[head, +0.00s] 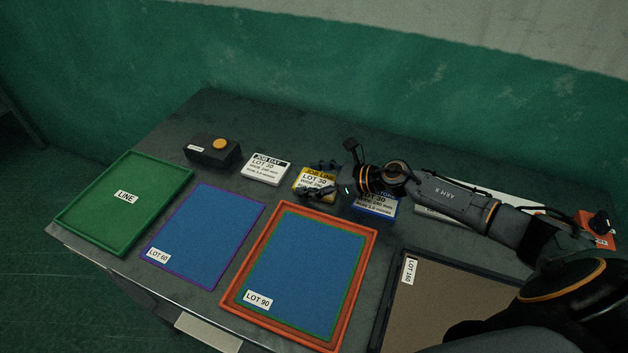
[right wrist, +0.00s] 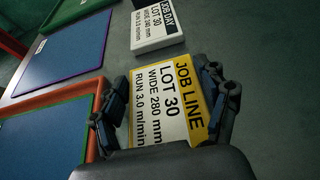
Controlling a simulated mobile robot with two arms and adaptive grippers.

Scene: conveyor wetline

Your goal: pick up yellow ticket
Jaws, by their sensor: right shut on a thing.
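In the right wrist view the ticket (right wrist: 172,105) fills the space between the two fingers of my right gripper (right wrist: 165,108). I cannot tell whether the ticket is clear of the table. My left gripper is not in view.
A white JOB DAY ticket (head: 266,168) lies to the left, a blue ticket (head: 375,205) to the right under my arm. A dark box with an orange button (head: 212,150) stands further left. A green LINE tray (head: 84,218), LOT 60 mat (head: 183,262), orange-rimmed LOT 90 tray (head: 363,294) and LOT 160 tray (head: 391,292) line the front.

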